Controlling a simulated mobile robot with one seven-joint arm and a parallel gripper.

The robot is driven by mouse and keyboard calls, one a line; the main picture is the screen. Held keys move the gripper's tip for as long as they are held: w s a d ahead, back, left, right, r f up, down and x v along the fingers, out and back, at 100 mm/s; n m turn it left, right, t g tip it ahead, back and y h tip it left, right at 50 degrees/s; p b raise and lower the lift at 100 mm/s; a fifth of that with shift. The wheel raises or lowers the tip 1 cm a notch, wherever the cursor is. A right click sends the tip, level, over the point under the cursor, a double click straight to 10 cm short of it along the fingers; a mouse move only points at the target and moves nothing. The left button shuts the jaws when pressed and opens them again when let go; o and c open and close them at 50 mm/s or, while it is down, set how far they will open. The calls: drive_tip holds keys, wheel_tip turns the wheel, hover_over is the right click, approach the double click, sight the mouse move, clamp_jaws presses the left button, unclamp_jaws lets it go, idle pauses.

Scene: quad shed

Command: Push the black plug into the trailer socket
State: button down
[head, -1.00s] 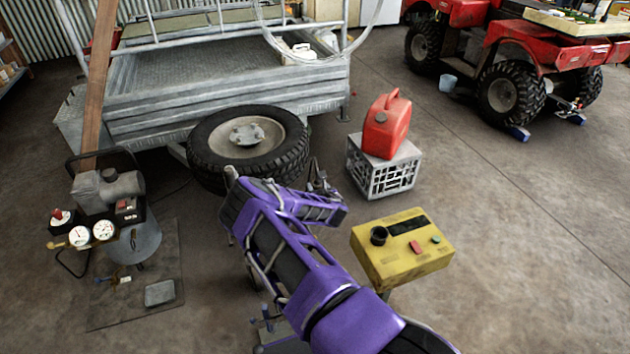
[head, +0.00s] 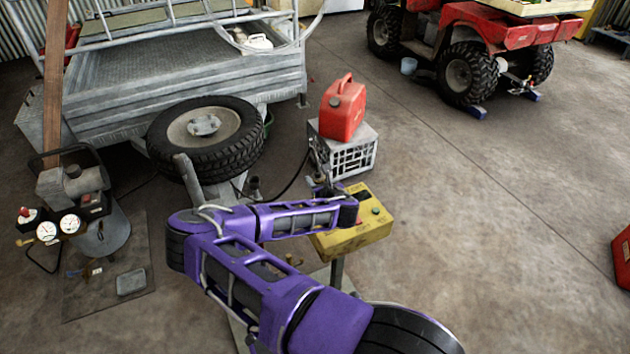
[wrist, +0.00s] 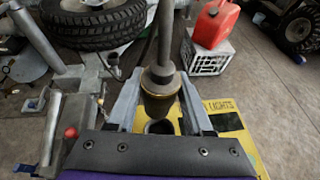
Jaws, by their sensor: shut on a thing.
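The black plug (wrist: 160,95), a dark grey and brownish cylinder with a cable rising from its top, is between the two fingers of my gripper (wrist: 161,118) in the wrist view. My gripper is shut on it. In the head view, my gripper (head: 322,188) is at the box (head: 352,238), with the socket hidden behind my arm.
A red fuel can (head: 343,110) stands on a grey crate (head: 345,155) behind the box. A spare wheel (head: 205,135) and the trailer (head: 180,75) are behind to the left. A compressor (head: 85,205) stands at left. The floor at right is mostly clear.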

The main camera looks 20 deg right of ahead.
drive_tip(key=shift+s+d+r, duration=0.2)
drive_tip(key=shift+s+r, duration=0.15)
drive_tip(key=shift+s, duration=0.1)
drive_tip(key=shift+s+d+r, duration=0.15)
drive_tip(key=shift+s+r, duration=0.2)
drive_tip(key=shift+s, duration=0.1)
drive_tip(key=shift+f+b, duration=2.3)
drive_tip(key=shift+f, duration=0.75)
drive_tip(key=shift+f+b, duration=1.1)
drive_tip(key=shift+f, duration=0.75)
unclamp_jaws()
drive_tip(key=shift+r, duration=0.15)
drive_tip(key=shift+r+p, duration=3.45)
drive_tip(key=shift+r, duration=0.95)
